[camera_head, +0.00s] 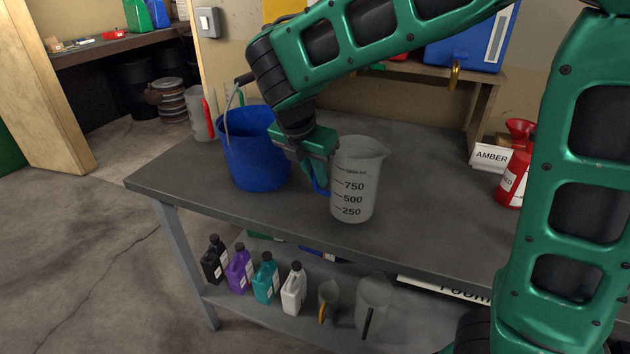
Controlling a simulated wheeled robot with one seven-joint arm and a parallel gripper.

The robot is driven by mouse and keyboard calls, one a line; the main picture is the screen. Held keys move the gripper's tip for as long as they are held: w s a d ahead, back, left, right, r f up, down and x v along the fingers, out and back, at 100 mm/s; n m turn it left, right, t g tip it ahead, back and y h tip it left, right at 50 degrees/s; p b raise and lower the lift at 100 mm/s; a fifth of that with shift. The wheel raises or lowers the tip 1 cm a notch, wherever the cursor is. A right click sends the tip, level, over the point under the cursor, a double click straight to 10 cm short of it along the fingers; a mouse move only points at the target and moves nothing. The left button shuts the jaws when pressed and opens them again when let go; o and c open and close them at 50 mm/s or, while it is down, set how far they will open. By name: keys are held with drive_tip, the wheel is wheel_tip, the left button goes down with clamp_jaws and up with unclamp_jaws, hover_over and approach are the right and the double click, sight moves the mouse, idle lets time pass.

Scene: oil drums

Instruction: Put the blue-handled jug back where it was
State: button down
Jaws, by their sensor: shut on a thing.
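The blue-handled jug (356,182) is a translucent grey measuring jug with printed marks of 250, 500 and 750. It is upright at the front middle of the grey workbench (420,190). Its blue handle (321,187) is on its left side, partly hidden by my gripper. My gripper (318,178) reaches down from the upper left and is shut on the handle. I cannot tell whether the jug's base touches the bench top.
A blue bucket (255,150) stands close left of my gripper. A red-handled jug (201,115) is behind it. A red can with a funnel (515,165) and an AMBER sign (491,156) are at right. Several bottles (240,268) and jugs (372,300) stand on the lower shelf.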

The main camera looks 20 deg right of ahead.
drive_tip(key=shift+f, duration=0.95)
drive_tip(key=c, duration=1.8)
unclamp_jaws()
drive_tip(key=shift+o, duration=0.2)
drive_tip(key=v, duration=1.2)
